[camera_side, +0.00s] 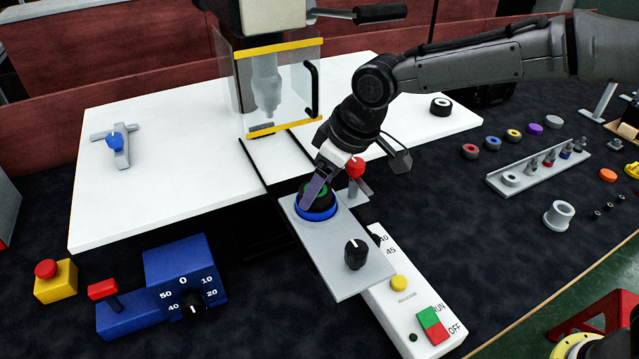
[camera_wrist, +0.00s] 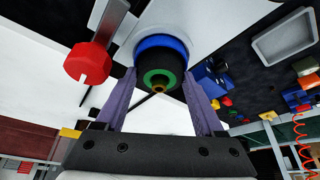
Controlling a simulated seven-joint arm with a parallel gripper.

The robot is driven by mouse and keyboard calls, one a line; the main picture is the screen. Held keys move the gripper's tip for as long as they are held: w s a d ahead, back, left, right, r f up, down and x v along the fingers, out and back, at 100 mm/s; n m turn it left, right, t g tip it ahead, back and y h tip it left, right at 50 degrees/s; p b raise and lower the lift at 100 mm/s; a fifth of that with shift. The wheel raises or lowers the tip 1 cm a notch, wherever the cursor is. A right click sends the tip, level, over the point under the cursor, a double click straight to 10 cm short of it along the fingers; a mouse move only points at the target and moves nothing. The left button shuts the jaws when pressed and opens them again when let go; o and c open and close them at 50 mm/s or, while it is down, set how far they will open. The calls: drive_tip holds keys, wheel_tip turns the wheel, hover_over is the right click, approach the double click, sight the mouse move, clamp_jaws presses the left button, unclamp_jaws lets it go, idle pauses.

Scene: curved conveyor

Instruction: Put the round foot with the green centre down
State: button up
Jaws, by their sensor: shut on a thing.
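The round foot with the green centre (camera_wrist: 160,79) is black with a green ring around a small brass-coloured middle. In the side view the foot (camera_side: 317,192) sits at the blue ring (camera_side: 318,214) on the grey plate (camera_side: 312,241). My gripper (camera_side: 319,190) reaches down to it with its purple fingers. In the wrist view the fingers of my gripper (camera_wrist: 163,85) lie on either side of the foot, shut on it. The blue ring (camera_wrist: 160,42) shows just beyond the foot. I cannot tell whether the foot rests fully in the ring.
A red knob (camera_side: 356,167) on a grey bracket stands close behind the gripper. A black knob (camera_side: 356,254) stands on the plate's near end. A clear guard with yellow edges (camera_side: 283,127) rises behind. Other coloured feet (camera_side: 493,143) lie on the dark table at right.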

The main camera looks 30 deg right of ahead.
drive_tip(key=shift+f, duration=0.1)
drive_tip(key=o, duration=1.1)
drive_tip(key=shift+f, duration=0.1)
drive_tip(key=v, duration=1.2)
drive_tip(key=shift+s+d+r, duration=0.1)
drive_tip(key=shift+d+r, duration=0.05)
drive_tip(key=shift+r, duration=0.05)
